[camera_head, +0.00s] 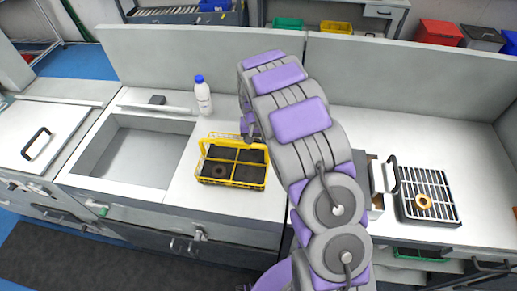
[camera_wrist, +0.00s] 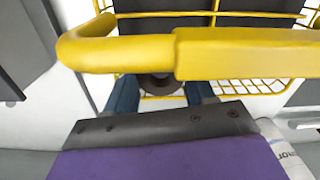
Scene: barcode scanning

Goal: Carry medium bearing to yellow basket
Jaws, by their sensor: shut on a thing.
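The yellow basket (camera_head: 262,186) stands on the counter right of the sink. It is a wire basket with dark compartments and a raised handle. A dark ring-shaped bearing (camera_head: 218,171) lies in its front left compartment. My gripper (camera_head: 250,130) is at the back of the basket, partly hidden by my arm. In the wrist view a dark round bearing (camera_wrist: 160,84) sits between my two blue-grey fingers, and my gripper (camera_wrist: 160,94) is shut on it. The basket's yellow handle (camera_wrist: 240,52) crosses close in front of the camera and covers part of the fingers and bearing.
A white bottle with a blue cap (camera_head: 203,95) stands behind the basket, to the left. The sink (camera_head: 130,155) is left of it. At right, a brass-coloured ring (camera_head: 424,201) lies on a black-framed rack (camera_head: 450,217). A low panel (camera_head: 190,65) runs behind the counter.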

